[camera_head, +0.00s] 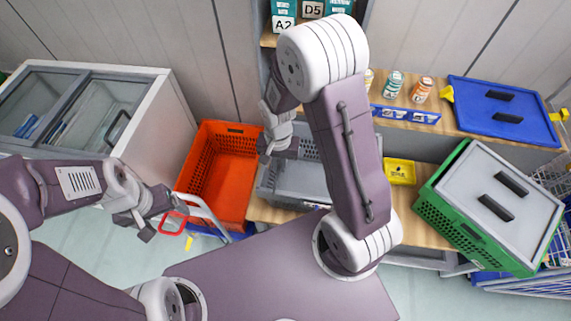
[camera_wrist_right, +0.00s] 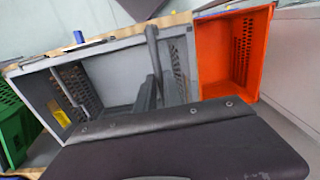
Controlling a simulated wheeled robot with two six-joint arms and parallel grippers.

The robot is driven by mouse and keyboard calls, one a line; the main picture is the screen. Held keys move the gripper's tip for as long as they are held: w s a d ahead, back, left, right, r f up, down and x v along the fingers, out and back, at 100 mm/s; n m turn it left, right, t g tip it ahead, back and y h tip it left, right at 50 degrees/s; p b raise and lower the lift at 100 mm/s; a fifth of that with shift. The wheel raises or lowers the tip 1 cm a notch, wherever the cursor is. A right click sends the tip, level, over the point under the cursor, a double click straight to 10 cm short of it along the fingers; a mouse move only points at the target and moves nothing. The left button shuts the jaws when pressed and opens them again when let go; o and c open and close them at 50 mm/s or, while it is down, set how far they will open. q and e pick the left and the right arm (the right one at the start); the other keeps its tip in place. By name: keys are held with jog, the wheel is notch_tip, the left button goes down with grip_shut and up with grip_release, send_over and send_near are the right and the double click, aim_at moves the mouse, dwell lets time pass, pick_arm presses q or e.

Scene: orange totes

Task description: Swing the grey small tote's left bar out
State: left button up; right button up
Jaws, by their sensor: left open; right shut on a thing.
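The grey small tote (camera_head: 305,183) sits beside the orange tote, partly hidden behind my right arm. The right wrist view also shows the grey tote (camera_wrist_right: 112,72), looking into its open inside. My right gripper (camera_head: 268,148) is at the tote's left side, near its upper rim. In the right wrist view its dark fingers (camera_wrist_right: 148,92) are close to a grey bar (camera_wrist_right: 152,42) at the tote's end; the exact contact is partly hidden. Another bar (camera_wrist_right: 63,90) is at the opposite end. My left gripper (camera_head: 150,222) is open, away from the tote at the lower left.
The orange tote (camera_head: 219,165) stands close on the left of the grey one. A green crate with a grey lid (camera_head: 495,198) stands to the right. A blue lid (camera_head: 505,108) and jars (camera_head: 394,85) lie behind. A red loop (camera_head: 173,223) is by my left gripper.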

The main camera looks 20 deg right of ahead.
jog(key=shift+w+a, duration=0.2)
jog(key=shift+a, duration=0.1)
